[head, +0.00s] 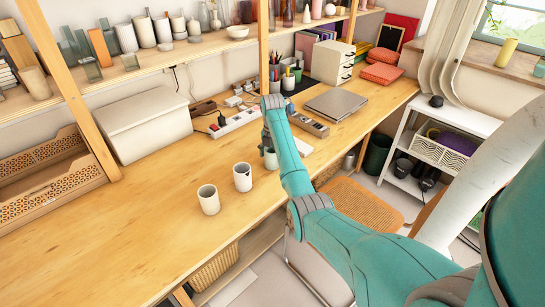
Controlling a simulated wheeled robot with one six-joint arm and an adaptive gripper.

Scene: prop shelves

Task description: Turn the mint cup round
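A small pale grey-green cup (271,161), which looks like the mint cup, stands on the wooden desk just left of my forearm, partly hidden by my arm. My gripper (267,143) points down right above it, at its top. The fingers are small and dark here, so I cannot tell whether they are open or touch the cup. Two cream cups stand upright nearby: one (242,177) just left of my gripper, with a dark mark on its side, and another (208,199) further left and nearer the front edge.
A power strip (234,122) lies behind the cups, and another (309,124) lies right of my wrist. A closed laptop (336,104) lies further right. A white box (148,124) stands at the back left. The front left of the desk (120,235) is clear.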

